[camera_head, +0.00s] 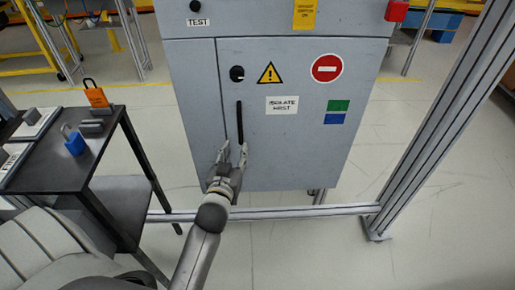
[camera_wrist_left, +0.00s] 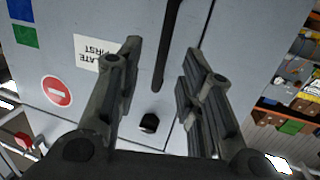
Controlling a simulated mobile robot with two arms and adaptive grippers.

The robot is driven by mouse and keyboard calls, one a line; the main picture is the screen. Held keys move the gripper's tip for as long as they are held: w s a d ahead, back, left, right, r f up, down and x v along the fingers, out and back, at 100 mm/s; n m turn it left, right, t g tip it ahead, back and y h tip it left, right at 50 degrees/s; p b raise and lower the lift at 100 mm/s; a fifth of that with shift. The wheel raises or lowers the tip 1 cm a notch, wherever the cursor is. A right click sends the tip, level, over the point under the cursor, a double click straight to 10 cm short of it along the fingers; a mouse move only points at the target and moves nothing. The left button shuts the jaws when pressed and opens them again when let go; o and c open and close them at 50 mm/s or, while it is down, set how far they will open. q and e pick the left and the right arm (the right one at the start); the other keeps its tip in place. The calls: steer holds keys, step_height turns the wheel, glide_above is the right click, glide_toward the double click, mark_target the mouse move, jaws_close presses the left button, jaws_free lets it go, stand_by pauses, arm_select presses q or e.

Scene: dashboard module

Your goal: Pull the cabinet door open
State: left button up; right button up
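The grey cabinet door (camera_head: 300,155) is closed and carries a black vertical handle (camera_head: 240,121) near its left edge. A black round knob (camera_head: 237,73) sits above the handle. My left gripper (camera_head: 234,150) is open just below the handle's lower end, in front of the door. In the left wrist view, which shows the door upside down, the handle (camera_wrist_left: 168,45) runs between the two spread fingers of the gripper (camera_wrist_left: 160,65). I cannot tell whether a finger touches it. My right gripper is not in view.
A black side table (camera_head: 60,160) stands left of the cabinet, with a blue padlock (camera_head: 74,143) and an orange tag (camera_head: 95,95) on it. A metal frame post (camera_head: 440,120) stands at the right, and a low rail (camera_head: 300,211) crosses below the cabinet.

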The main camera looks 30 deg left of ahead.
mark_target(239, 124)
arm_select(q)
steer(key=shift+t+y, duration=0.3)
steer(key=shift+t, duration=0.1)
steer(key=w+a+r, duration=0.1)
steer(key=w, duration=0.1)
steer(key=w+a+r+b, duration=0.1)
steer(key=w, duration=0.2)
steer(key=w+a+r, duration=0.1)
steer(key=w, duration=0.2)
steer(key=shift+w+a+b, duration=0.25)
steer(key=shift+b, duration=0.1)
steer(key=shift+w+a, duration=0.15)
steer(key=shift+w, duration=0.35)
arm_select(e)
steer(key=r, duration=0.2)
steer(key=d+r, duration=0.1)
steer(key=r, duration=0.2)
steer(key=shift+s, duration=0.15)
arm_select(q)
jaws_close()
